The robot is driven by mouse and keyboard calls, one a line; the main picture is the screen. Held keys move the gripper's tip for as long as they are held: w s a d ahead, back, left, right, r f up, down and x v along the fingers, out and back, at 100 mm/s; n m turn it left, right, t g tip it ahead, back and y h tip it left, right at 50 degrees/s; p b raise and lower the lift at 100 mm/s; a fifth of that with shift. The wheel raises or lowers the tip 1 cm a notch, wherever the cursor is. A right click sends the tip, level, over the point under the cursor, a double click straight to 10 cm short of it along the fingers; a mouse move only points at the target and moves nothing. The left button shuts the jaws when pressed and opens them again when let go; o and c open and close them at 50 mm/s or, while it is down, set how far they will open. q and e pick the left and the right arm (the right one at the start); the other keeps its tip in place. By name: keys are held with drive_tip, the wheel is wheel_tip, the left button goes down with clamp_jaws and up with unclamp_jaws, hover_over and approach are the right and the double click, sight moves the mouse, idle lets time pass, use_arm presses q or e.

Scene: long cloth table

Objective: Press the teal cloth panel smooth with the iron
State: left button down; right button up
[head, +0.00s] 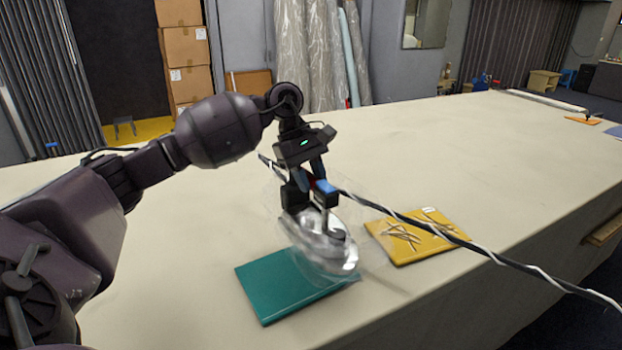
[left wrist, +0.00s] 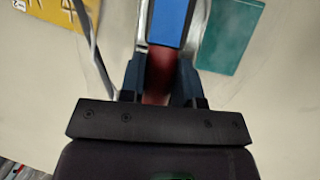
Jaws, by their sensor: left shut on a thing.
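The teal cloth panel (head: 275,287) lies flat on the long table, near its front edge. It also shows at the upper right of the left wrist view (left wrist: 229,36). The iron (head: 330,248) has a shiny metal body and a blue part on top, and overlaps the panel's right end in the head view. I cannot tell whether its sole touches the cloth. My left gripper (head: 318,180) is shut on the iron's handle from above; in the left wrist view the fingers close around a red and blue handle (left wrist: 168,22). My right gripper is not in view.
A yellow panel (head: 418,236) with several thin pale pieces on it lies right of the iron. A dark twisted cord (head: 480,248) runs from the iron across to the lower right.

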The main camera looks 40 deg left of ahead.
use_arm(q)
drive_tip(key=shift+r+p, duration=0.6)
drive_tip(key=shift+r, duration=2.6)
drive_tip(key=shift+f, duration=0.1)
